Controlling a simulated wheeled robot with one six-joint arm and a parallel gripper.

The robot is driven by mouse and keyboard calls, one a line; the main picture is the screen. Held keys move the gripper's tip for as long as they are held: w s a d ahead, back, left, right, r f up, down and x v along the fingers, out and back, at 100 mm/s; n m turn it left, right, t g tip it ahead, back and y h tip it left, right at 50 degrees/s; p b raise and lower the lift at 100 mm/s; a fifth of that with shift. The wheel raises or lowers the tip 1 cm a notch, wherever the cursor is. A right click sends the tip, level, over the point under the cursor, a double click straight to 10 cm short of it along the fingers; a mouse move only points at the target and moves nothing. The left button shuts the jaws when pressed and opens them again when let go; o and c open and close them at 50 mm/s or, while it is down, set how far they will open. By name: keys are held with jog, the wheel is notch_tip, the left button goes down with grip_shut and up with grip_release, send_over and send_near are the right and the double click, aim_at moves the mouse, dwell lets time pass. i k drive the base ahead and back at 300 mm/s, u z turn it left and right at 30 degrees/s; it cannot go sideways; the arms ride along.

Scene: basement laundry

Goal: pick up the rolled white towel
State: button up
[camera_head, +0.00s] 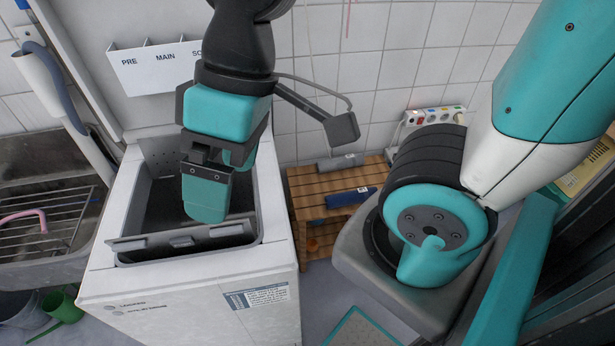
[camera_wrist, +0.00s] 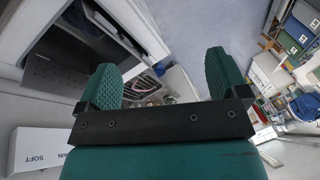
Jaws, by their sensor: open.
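My gripper (camera_head: 208,196) is over the open top of the white washing machine (camera_head: 190,290), with its fingers pointing down toward the dark opening. In the wrist view my gripper (camera_wrist: 163,80) shows two green fingers wide apart with nothing between them. I cannot make out a rolled white towel in either view. A grey roll (camera_head: 340,161) and a dark blue roll (camera_head: 350,197) lie on a slatted wooden stand (camera_head: 310,197) right of the machine. Much of the machine's inside is hidden behind my gripper.
A metal sink with a wire rack (camera_head: 50,215) and a pink hose (camera_head: 25,217) is at the left. A white tray marked PRE and MAIN (camera_head: 150,68) is on the raised lid. A green jug (camera_head: 62,308) stands on the floor. A power strip (camera_head: 435,117) is at the wall.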

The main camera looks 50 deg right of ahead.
aim_at(351, 160)
jog(key=k, duration=0.5)
jog(key=z, duration=2.25)
jog(key=i, duration=1.35)
jog(key=u, duration=2.2)
